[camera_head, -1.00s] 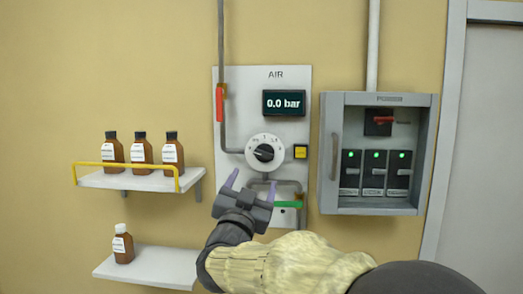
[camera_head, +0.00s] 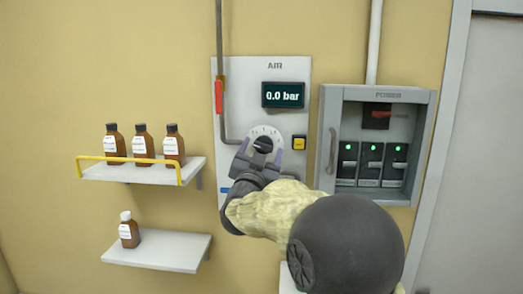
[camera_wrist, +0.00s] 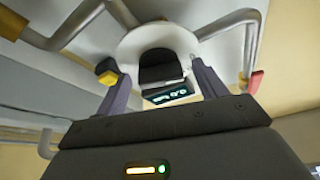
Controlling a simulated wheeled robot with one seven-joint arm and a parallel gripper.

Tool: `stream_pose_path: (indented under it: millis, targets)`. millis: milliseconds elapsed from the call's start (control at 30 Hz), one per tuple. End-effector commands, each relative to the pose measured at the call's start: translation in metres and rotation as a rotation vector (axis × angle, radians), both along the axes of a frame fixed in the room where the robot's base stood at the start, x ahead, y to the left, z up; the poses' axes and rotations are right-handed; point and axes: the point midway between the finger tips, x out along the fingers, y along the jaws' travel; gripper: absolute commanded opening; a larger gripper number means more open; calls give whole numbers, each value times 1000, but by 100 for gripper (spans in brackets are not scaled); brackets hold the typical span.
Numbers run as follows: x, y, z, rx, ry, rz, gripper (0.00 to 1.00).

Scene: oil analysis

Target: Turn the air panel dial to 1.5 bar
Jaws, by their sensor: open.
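The air panel (camera_head: 235,105) is a light grey plate on the wall, headed AIR. Its display (camera_head: 283,95) reads 0.0 bar. The white dial (camera_head: 267,131) with a black knob (camera_head: 263,144) sits below the display. My gripper (camera_head: 260,151) is open at the dial, its two purple fingers at either side of the knob. In the wrist view, the fingers (camera_wrist: 166,88) reach toward the white dial (camera_wrist: 130,45), with the black knob (camera_wrist: 160,68) between them. I cannot tell whether they touch it. My gripper hides the dial's lower part.
A yellow button (camera_head: 299,143) is right of the dial, close to my gripper. A red-handled valve (camera_head: 219,97) is at left. A grey power box (camera_head: 331,110) stands at right. Shelves with brown bottles (camera_head: 142,142) are at left.

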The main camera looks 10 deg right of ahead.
Motion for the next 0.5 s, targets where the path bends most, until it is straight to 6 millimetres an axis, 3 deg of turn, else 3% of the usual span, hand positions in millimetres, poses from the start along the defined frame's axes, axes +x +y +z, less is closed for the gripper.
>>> stream_pose_path:
  millis: [33, 233, 500]
  targets:
    - [0, 0, 0, 0, 0, 0, 65]
    - [0, 0, 0, 0, 0, 0, 26]
    - [0, 1, -1, 13, -4, 0, 26]
